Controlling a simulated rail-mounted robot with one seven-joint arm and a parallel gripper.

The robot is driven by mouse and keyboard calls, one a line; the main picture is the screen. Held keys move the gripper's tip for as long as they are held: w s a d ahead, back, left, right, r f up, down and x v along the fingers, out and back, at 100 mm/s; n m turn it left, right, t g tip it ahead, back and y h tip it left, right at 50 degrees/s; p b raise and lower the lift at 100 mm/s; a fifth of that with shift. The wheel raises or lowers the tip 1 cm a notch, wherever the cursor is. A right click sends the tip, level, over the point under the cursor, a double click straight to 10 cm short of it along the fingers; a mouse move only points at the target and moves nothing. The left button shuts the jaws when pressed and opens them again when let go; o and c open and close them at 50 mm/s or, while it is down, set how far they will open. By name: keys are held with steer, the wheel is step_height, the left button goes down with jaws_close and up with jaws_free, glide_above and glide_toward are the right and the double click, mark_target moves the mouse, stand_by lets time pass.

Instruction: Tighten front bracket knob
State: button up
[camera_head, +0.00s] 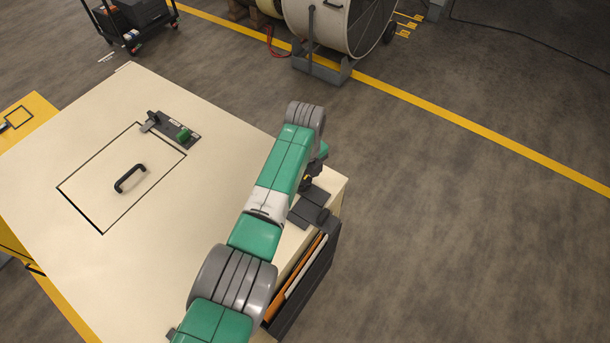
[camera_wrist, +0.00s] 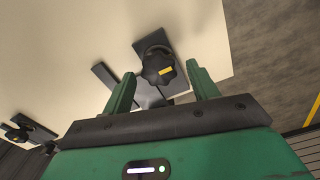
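In the wrist view, a black lobed knob (camera_wrist: 157,66) with a yellow mark on its face sits on a dark grey bracket (camera_wrist: 147,95) near the edge of the cream top. My gripper (camera_wrist: 161,73) is open, with one green finger on each side of the knob. Gaps show between the fingers and the knob; neither finger visibly grips it. In the head view, the dark bracket (camera_head: 309,206) is at the right corner of the cream bench. My arm hides part of it, and the gripper's fingers cannot be made out there.
The cream bench top (camera_head: 200,240) carries a black handle (camera_head: 130,177) in an outlined panel and a plate with a green knob (camera_head: 184,134). A dark rack with folders (camera_head: 303,280) hangs on the bench's right side. Open floor lies to the right; a large reel (camera_head: 338,22) stands behind.

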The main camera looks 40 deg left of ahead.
mark_target(305, 180)
step_height(305, 180, up, 8)
steer(key=shift+f+p, duration=0.1)
steer(key=shift+p, duration=0.5)
